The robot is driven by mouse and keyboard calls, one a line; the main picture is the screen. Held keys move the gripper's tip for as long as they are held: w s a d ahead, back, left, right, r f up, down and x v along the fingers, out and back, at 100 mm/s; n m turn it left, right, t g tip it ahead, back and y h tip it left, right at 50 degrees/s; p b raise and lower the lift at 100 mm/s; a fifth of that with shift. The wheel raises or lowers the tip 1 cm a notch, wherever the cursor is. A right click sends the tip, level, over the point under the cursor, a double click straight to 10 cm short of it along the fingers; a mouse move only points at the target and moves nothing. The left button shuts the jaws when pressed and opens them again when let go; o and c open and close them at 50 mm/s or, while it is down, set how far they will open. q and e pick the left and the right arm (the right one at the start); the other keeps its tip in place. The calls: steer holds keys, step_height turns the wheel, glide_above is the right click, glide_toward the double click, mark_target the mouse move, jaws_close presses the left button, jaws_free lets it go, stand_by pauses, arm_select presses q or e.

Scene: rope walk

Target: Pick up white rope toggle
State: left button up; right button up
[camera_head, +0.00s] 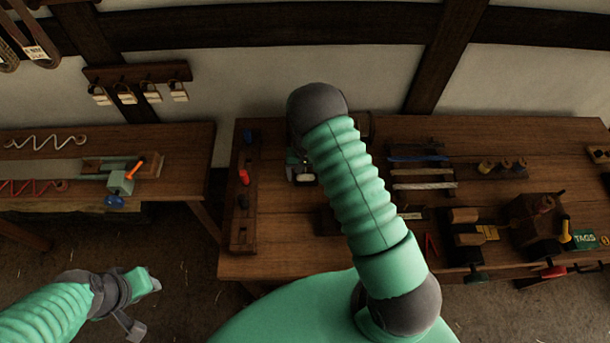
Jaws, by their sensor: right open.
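A small pale piece (304,178) shows at the tip of my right gripper, above the right-hand bench; it may be the white rope toggle, but I cannot tell for sure. My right gripper (301,168) is open and points down over the left part of this bench, mostly hidden behind its own wrist. I cannot tell whether it touches the pale piece. My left gripper (146,306) is at the lower left, above the floor, with its fingers apart and nothing between them.
A dark rack with a red piece (244,177) stands along the left end of the right-hand bench (282,238). Rope lengths (424,185), spools (486,166) and a clamp device (534,215) lie to the right. A gap separates the left bench (185,142).

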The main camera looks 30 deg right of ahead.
steer(key=shift+d, duration=0.2)
steer(key=c, duration=1.1)
steer(key=shift+a, duration=0.1)
steer(key=c, duration=0.3)
steer(key=shift+r, duration=0.1)
